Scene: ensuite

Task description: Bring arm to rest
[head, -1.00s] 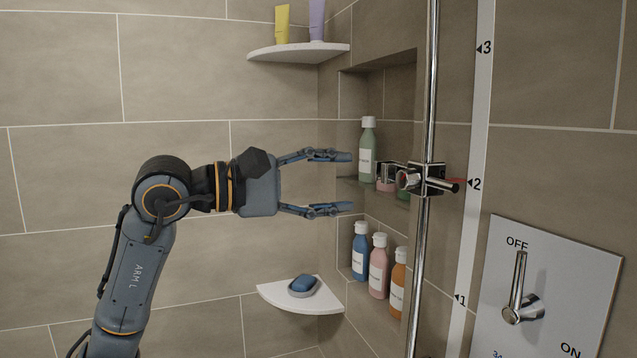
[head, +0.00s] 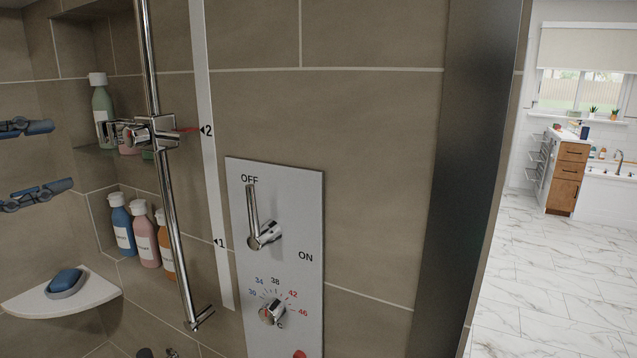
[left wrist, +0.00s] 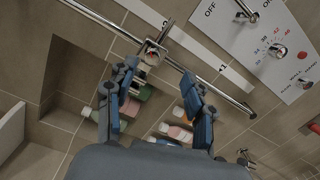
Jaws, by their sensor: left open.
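My left gripper (head: 36,160) shows at the left edge of the head view, its two fingers spread apart with nothing between them. Most of the left arm is out of that view. In the left wrist view the left gripper (left wrist: 158,108) is open, its fingers in front of the shower niche and its bottles. My right arm and gripper are in neither view.
A chrome rail with a slider (head: 157,133) stands beside the niche. A soap dish (head: 67,284) sits on a corner shelf (head: 100,293). The shower panel (head: 305,210) has its lever by OFF. Open marble floor (head: 540,290) lies to the right, before a wooden cabinet (head: 567,178).

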